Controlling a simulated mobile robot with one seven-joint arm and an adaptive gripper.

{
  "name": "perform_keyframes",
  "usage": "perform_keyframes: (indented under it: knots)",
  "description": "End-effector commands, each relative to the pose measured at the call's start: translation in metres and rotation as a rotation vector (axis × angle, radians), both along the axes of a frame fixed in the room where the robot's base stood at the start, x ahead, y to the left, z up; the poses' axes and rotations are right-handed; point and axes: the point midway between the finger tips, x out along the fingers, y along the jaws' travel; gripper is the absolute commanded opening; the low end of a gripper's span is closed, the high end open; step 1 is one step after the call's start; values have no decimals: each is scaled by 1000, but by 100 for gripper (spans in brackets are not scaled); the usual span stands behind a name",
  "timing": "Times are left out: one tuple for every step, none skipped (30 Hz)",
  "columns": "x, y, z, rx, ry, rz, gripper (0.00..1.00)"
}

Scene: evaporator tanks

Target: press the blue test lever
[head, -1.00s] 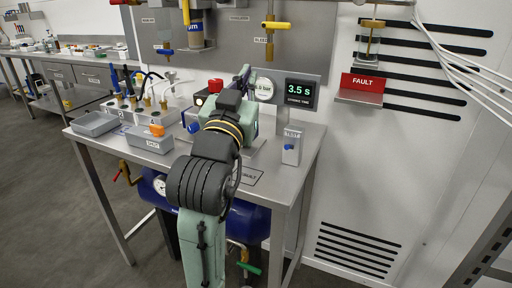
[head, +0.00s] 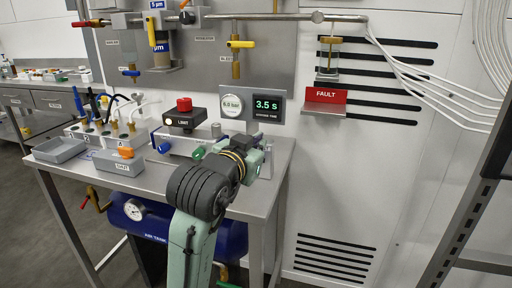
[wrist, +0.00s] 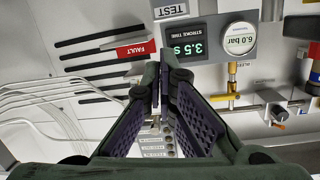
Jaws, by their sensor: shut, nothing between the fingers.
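My gripper (wrist: 163,66) is shut and empty in the wrist view, its fingertips close together in front of the wall. A TEST label (wrist: 171,10) shows at the top edge of the wrist view, beyond the fingertips. No blue lever is seen beside the label in that view. In the head view my arm covers the table's right part, where a small grey box with a blue lever showed earlier; that box is hidden now. My gripper's fingertips are also hidden there, behind the wrist.
The stroke time display (head: 267,107) stands behind my wrist, with the pressure gauge (head: 232,104) beside it. The red FAULT sign (head: 325,95) is on the wall to the right. Another blue handle (head: 155,140) is on the fixture at left. Grey trays (head: 120,163) sit on the table's left.

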Motion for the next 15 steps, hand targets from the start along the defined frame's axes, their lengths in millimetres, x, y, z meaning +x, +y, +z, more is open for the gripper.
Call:
perform_keyframes:
  knots:
    - [10, -4, -1, -1, 5, -1, 0]
    - [16, -7, -1, -2, 4, -2, 0]
    - [24, -10, -3, 0, 5, 0, 0]
    - [30, -12, -3, 0, 4, -1, 0]
    - [37, -15, -5, 0, 5, -1, 0]
    - [45, -18, -6, -1, 4, 0, 0]
    - [51, -20, -7, -1, 4, -1, 0]
    - [56, -23, -8, -1, 4, -1, 0]
    - [64, -25, -9, -1, 3, 1, 0]
    - [69, -27, -10, 0, 3, 1, 0]
    - [67, -24, -17, -1, 3, 3, 0]
    - [63, -21, -23, -2, 2, 4, 0]
    - [61, -20, -27, -3, 3, 4, 0]
    - [59, -18, -30, -3, 3, 4, 0]
    - [58, -17, -34, -2, 2, 4, 0]
